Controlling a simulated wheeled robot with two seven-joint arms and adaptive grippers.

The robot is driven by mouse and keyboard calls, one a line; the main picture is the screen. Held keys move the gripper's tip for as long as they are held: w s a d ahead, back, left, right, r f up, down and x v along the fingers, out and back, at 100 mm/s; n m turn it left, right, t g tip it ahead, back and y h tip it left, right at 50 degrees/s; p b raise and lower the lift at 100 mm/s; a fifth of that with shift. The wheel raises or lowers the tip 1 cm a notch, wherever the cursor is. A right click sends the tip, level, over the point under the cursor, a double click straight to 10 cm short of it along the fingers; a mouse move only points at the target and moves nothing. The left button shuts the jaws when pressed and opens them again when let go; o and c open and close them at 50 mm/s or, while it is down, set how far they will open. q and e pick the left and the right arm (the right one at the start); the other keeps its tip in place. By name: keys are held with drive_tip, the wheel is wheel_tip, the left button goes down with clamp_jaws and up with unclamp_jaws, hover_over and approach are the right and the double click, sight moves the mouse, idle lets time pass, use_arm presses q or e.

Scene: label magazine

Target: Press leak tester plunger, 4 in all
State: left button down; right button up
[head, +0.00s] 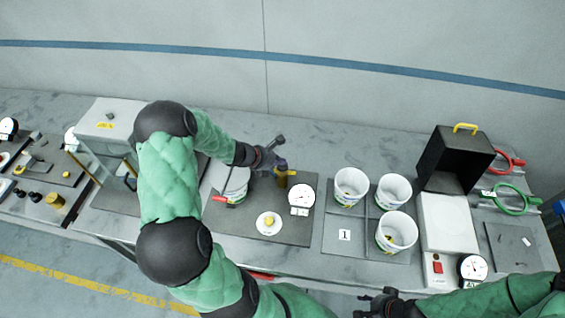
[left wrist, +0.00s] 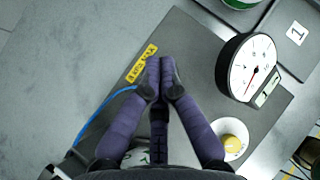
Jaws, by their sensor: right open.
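The leak tester plate (head: 245,224) lies left of centre on the bench. A round white disc with a yellow knob (head: 268,223), apparently the plunger, sits near its front; it also shows in the left wrist view (left wrist: 232,140). A dial gauge (head: 301,195) stands at the plate's right. My left gripper (head: 282,180) is shut and empty, fingertips together over the yellow leak test label (left wrist: 141,63), apart from the knob. My right gripper (head: 376,302) is open and empty at the front edge.
Three white tubs (head: 351,184) stand on a mat marked 1 to the right. Further right are an open black box (head: 455,158), a scale (head: 447,225) and red and green ring tools (head: 510,200). Other instruments fill the left end. A blue hose (left wrist: 95,115) runs beside the plate.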

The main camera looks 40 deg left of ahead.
sight(281, 167)
use_arm(q)
drive_tip(key=shift+s+d+f+b, duration=0.1)
drive_tip(key=shift+f+b, duration=0.45)
drive_tip(key=shift+f, duration=0.2)
idle(0.4)
drive_tip(key=shift+r, duration=0.1)
drive_tip(key=shift+r+p, duration=1.95)
drive_tip(key=shift+r, duration=0.3)
wheel_tip(281, 167, up, 5)
drive_tip(key=p, duration=0.4)
idle(1.2)
